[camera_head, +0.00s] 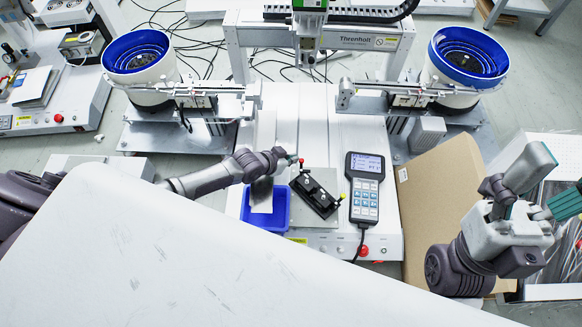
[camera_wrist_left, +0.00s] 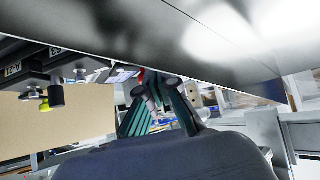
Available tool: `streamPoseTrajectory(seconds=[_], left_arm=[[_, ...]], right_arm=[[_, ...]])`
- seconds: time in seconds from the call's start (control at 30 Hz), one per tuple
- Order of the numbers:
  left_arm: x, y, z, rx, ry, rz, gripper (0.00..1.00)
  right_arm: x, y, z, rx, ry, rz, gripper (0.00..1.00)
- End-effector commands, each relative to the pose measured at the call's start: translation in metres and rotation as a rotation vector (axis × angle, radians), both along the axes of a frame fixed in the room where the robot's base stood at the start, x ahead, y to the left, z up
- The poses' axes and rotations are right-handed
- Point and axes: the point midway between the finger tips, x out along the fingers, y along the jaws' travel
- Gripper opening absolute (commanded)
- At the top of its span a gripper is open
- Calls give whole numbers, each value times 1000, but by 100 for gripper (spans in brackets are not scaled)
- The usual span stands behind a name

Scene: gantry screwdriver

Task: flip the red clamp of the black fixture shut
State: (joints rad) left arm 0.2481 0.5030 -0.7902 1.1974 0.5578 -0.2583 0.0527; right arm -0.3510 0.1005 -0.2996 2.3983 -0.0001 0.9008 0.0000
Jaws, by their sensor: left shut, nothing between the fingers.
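The black fixture (camera_head: 317,195) lies tilted on a pale plate in front of the gantry. A red tip (camera_head: 300,162), seemingly part of its clamp, shows at its upper left end. My left gripper (camera_head: 288,159) is right beside this red tip, shut and empty; whether it touches cannot be told. In the left wrist view a red bit (camera_wrist_left: 141,75) shows close to the teal fingers of my left gripper (camera_wrist_left: 158,90); the clamp is mostly hidden there. My right gripper (camera_head: 556,181) is open at the far right, away from the fixture.
A blue bin (camera_head: 280,212) stands left of the fixture, partly under my left arm. A handheld controller (camera_head: 364,190) lies right of it, and a cardboard box (camera_head: 440,200) is further right. Bowl feeders with blue rims (camera_head: 137,50) (camera_head: 468,54) flank the gantry. A white panel covers the lower left.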

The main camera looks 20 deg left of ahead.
Motion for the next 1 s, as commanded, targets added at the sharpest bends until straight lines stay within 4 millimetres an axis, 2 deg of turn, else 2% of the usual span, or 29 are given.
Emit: streamPoseTrajectory(seconds=[0.2,1.0], left_arm=[[6,-2,0,-1,-2,3,0],[6,-1,0,-1,-1,4,0]], right_arm=[[-2,0,1,1,-13,0,70],[1,0,-4,-1,9,1,70]])
